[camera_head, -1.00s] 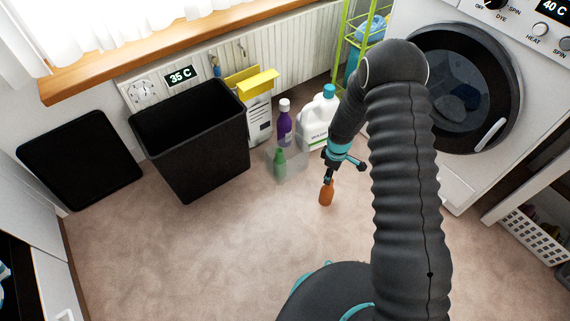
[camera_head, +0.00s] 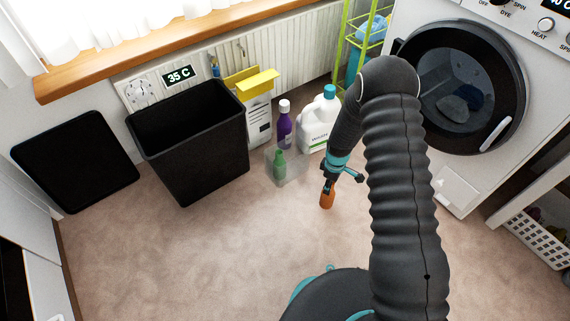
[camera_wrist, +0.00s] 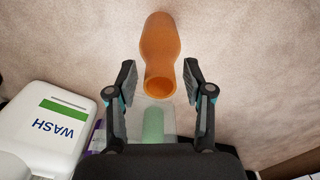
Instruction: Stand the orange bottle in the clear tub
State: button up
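The orange bottle (camera_head: 327,201) stands on the floor below my gripper (camera_head: 329,183). In the wrist view the orange bottle (camera_wrist: 160,45) has its open mouth towards me. My gripper (camera_wrist: 160,82) is open, with one finger on each side of the bottle's neck and a small gap on both sides. The clear tub (camera_head: 296,176) is on the floor to the left of the bottle, with a green bottle (camera_head: 280,164) standing in it.
A purple bottle (camera_head: 284,130) and a white detergent jug (camera_head: 318,125) stand just behind the tub. The jug also shows in the wrist view (camera_wrist: 45,125). A black bin (camera_head: 195,150) is to the left and a washing machine (camera_head: 470,110) to the right. The front floor is clear.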

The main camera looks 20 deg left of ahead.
grip_shut()
jog(key=shift+r+p, duration=1.2)
jog(key=shift+r, duration=1.35)
